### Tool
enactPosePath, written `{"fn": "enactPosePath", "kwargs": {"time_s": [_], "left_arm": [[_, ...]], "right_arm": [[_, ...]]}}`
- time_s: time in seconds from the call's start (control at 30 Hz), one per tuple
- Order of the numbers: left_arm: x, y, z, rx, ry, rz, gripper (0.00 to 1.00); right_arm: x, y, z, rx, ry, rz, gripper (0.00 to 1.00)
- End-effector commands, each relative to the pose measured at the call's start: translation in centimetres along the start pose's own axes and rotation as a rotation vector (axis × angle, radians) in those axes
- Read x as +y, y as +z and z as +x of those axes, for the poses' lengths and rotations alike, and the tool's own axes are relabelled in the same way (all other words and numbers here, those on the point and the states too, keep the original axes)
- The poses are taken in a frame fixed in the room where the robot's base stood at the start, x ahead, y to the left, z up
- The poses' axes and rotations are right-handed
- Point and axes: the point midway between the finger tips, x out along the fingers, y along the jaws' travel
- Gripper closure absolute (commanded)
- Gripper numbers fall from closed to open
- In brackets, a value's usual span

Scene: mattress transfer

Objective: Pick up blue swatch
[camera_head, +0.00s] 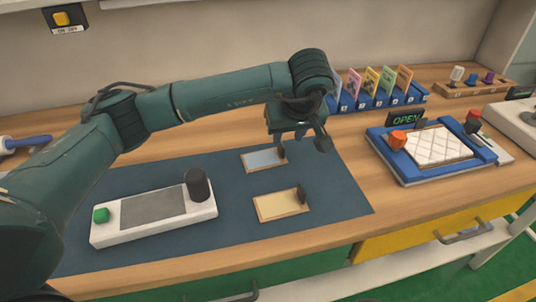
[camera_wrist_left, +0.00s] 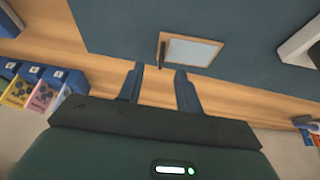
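The blue swatch (camera_head: 262,160) is a pale blue panel in a wooden frame, lying flat on the dark blue mat (camera_head: 235,215). It has a black upright tab on its right edge in the head view. It also shows in the left wrist view (camera_wrist_left: 191,51), just beyond my fingertips. My left gripper (camera_head: 299,143) is open and empty, above and to the right of the swatch; its two spread fingers also show in the left wrist view (camera_wrist_left: 158,70). A similar cream swatch (camera_head: 279,206) lies nearer on the mat. My right gripper is out of view.
A white device (camera_head: 155,215) with a green button and a black knob stands left on the mat. A blue rack (camera_head: 385,100) of coloured cards is behind. A blue tray (camera_head: 425,175) with a quilted white pad and an OPEN sign (camera_head: 405,120) are right.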

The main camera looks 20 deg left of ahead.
Motion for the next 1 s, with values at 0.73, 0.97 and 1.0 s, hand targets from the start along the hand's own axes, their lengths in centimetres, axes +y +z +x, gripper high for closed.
{"fn": "enactPosePath", "kwargs": {"time_s": [0.73, 0.97, 1.0], "left_arm": [[-0.3, -0.5, 6.9, -0.001, 0.003, 0.000, 0.65], [-0.3, -0.5, 6.9, -0.001, 0.003, -0.001, 0.73], [-0.3, -0.5, 6.9, -0.001, 0.003, -0.001, 0.76]], "right_arm": [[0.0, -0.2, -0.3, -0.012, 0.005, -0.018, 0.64], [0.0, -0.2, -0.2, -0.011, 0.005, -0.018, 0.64], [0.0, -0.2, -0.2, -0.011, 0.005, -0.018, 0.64]]}}
